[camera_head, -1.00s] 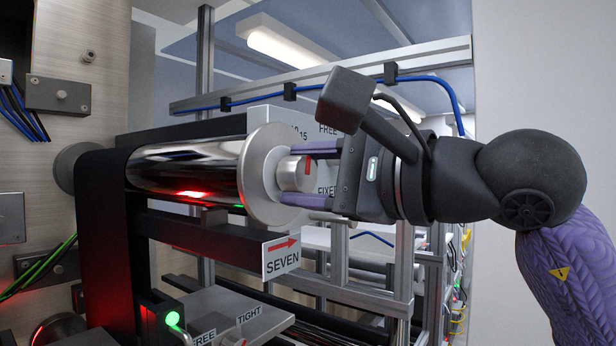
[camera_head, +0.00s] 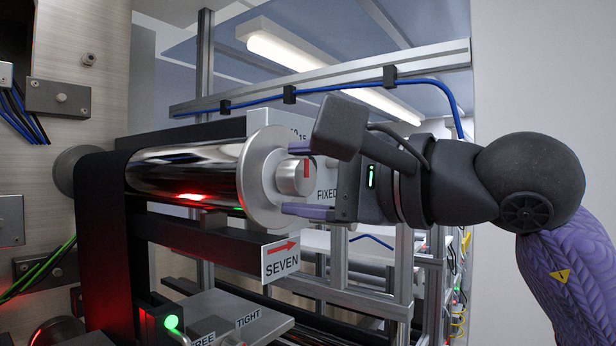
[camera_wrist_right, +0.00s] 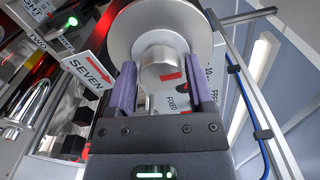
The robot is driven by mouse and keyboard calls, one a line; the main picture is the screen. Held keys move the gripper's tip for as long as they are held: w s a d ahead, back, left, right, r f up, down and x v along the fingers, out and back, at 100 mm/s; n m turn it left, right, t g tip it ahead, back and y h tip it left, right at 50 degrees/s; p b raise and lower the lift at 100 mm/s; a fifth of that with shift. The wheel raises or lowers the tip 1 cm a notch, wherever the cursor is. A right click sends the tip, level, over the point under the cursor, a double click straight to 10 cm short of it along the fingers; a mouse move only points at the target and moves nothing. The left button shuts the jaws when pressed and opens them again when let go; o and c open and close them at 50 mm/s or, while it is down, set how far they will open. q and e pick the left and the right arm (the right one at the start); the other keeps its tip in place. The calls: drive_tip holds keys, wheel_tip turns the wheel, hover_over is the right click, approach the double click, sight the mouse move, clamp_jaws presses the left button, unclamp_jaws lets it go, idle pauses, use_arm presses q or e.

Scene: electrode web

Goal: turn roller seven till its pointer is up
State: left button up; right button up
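The right wrist view shows the hub between the spread fingers (camera_wrist_right: 161,88). My left gripper is not in view.
A sign reading SEVEN (camera_head: 280,259) with a red arrow hangs below the roller. A FIXED plate (camera_head: 326,190) stands behind my right gripper. Black web (camera_head: 103,240) hangs at the left. A metal frame post (camera_head: 404,270) and blue cable (camera_head: 440,88) are close by.

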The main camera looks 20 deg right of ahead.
drive_tip(key=shift+o, duration=0.9)
drive_tip(key=shift+s+d+f+b, duration=0.1)
drive_tip(key=shift+s+d+b, duration=0.2)
drive_tip(key=b+v, duration=0.3)
drive_tip(key=v, duration=0.6)
